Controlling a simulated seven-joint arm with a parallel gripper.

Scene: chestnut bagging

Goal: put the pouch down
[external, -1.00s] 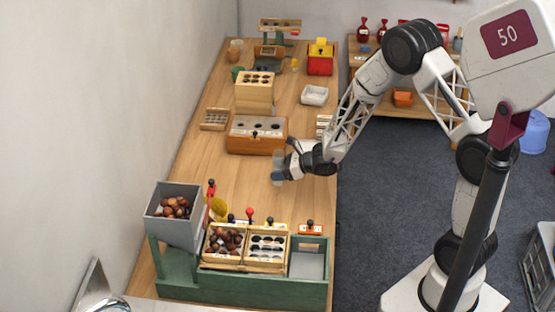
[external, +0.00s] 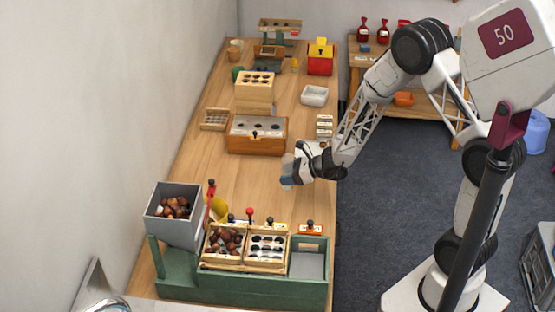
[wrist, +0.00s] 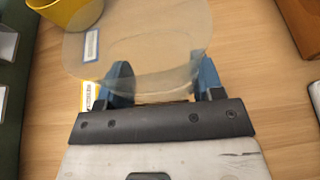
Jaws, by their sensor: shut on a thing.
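The pouch (wrist: 150,35) is clear and see-through, with a small blue-edged white label. In the wrist view it lies across the blue fingertips of my gripper (wrist: 152,85), which is shut on it. In the external view my gripper (external: 289,172) holds the pale pouch (external: 287,163) over the right half of the wooden table (external: 240,185), between the orange-brown box and the green stand. I cannot tell whether the pouch touches the table.
The green stand (external: 240,287) with chestnut trays and a grey hopper (external: 172,222) is at the front. A yellow cup (wrist: 75,12) stands near the pouch in the wrist view. The orange-brown box (external: 256,142) is behind. Bare wood lies left of my gripper.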

